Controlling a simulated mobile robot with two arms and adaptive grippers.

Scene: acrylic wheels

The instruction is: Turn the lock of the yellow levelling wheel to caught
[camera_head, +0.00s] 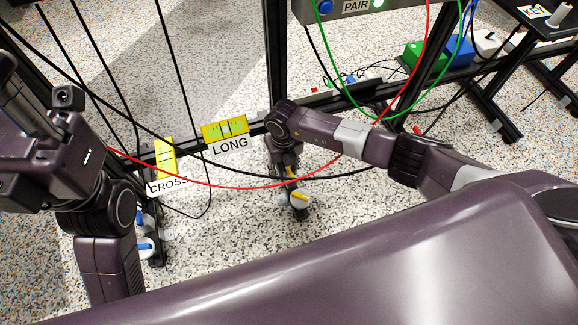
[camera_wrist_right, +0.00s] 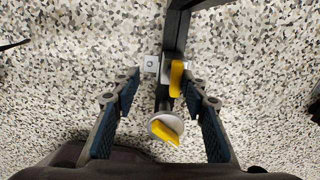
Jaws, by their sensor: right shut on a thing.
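My right gripper (camera_head: 288,168) points down at the foot of the frame's middle post. In the right wrist view, its fingers (camera_wrist_right: 162,77) stand on either side of the post foot. An upright yellow lever (camera_wrist_right: 177,78) lies between them, against the right fingertip; a gap shows on the left. Below, nearer my wrist, a pale round disc (camera_wrist_right: 164,128) carries a slanted yellow bar. This disc also shows in the head view (camera_head: 299,199). I cannot tell the lock's marked position. My left arm is at the left edge, its fingertips out of view.
A dark rail carries yellow levels with LONG (camera_head: 230,146) and CROSS (camera_head: 168,185) labels. Red and black cables hang across in front. Blue-handled parts (camera_head: 146,246) stand at lower left. Green (camera_head: 425,55) and blue (camera_head: 459,50) boxes are at upper right. Speckled floor around the foot is open.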

